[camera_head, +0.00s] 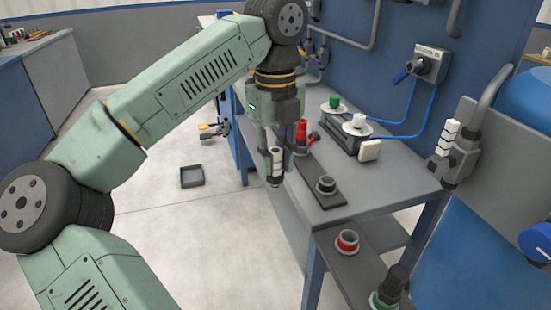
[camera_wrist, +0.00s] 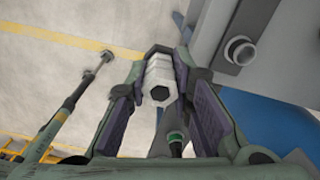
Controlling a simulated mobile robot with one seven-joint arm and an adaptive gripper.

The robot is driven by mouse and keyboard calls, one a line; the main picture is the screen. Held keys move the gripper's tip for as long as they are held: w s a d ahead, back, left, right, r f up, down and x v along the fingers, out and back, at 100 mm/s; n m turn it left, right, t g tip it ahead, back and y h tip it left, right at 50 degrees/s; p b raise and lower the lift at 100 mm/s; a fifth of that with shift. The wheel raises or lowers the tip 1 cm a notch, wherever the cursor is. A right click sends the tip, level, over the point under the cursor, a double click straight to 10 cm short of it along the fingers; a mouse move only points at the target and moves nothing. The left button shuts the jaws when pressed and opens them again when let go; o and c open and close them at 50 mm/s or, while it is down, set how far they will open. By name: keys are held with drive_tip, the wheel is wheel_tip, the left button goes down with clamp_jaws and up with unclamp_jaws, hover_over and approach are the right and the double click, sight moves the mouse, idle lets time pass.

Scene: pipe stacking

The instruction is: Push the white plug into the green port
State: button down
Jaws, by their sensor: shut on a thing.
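My gripper (camera_head: 276,150) is shut on the white plug (camera_head: 277,164), a banded white piece pointing down. The plug hangs in the air beside the left edge of the workbench. In the wrist view the plug (camera_wrist: 160,76) sits between the pads of my gripper (camera_wrist: 166,85), its dark end facing the camera. A green ring (camera_head: 377,301), which looks like the green port, is at the bottom right of the head view. A black fitting stands in it and hides part of it. A small dark piece with a green ring (camera_wrist: 175,138) shows low in the wrist view.
A black socket (camera_head: 326,186) stands on a dark plate on the bench (camera_head: 392,182). A red-ringed port (camera_head: 347,241) is on the lower ledge. A red piece (camera_head: 301,131) stands close to my gripper's right. A stacked white piece (camera_head: 446,138) is at right.

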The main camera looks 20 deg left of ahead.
drive_tip(key=shift+r+p, duration=1.9)
drive_tip(key=shift+r, duration=0.95)
drive_tip(key=shift+f, duration=0.1)
